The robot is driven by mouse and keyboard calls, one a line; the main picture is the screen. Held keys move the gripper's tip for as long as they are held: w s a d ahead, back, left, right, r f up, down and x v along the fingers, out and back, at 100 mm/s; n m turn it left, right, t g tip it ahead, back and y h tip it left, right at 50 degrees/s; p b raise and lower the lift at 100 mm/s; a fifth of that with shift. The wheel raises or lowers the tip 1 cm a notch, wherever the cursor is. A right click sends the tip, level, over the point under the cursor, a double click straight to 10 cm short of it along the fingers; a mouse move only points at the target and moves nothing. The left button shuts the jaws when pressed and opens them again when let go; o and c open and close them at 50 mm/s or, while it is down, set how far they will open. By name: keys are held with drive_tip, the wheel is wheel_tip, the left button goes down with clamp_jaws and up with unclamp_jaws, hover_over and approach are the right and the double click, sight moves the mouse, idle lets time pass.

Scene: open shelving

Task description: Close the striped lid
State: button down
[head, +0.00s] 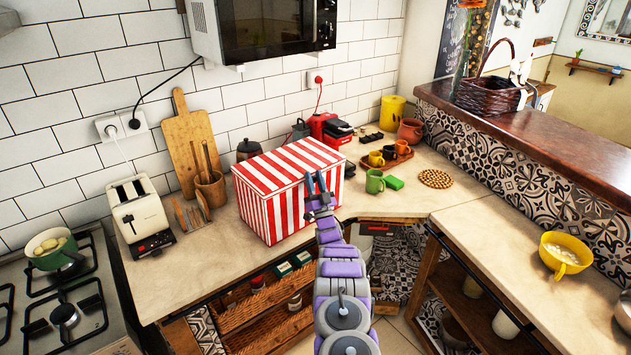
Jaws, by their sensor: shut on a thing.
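A red-and-white striped box (283,214) stands on the counter in the corner. Its striped lid (285,164) lies across the top and looks level. I cannot make out a gap between the lid and the walls. My gripper (316,182) is at the box's front right side, by the lid's front edge, with its blue fingertips pointing up. It is shut on the lid's edge. The fingers and wrist hide part of the box's front, so the exact grip point is not clear.
A toaster (142,215), a utensil holder (212,190) and a cutting board (190,140) stand left of the box. A green mug (374,182) and a tray of cups are at its right. A microwave (262,28) hangs above. The counter in front is clear.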

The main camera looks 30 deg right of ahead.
drive_tip(key=shift+a+f, duration=0.15)
drive_tip(key=shift+f, duration=0.95)
drive_tip(key=c, duration=1.2)
unclamp_jaws()
drive_tip(key=o, duration=0.3)
drive_tip(key=shift+w+f, duration=0.1)
drive_tip(key=shift+w, duration=0.15)
drive_tip(key=shift+r, duration=0.5)
drive_tip(key=shift+p+v, duration=0.45)
drive_tip(key=shift+v, duration=8.25)
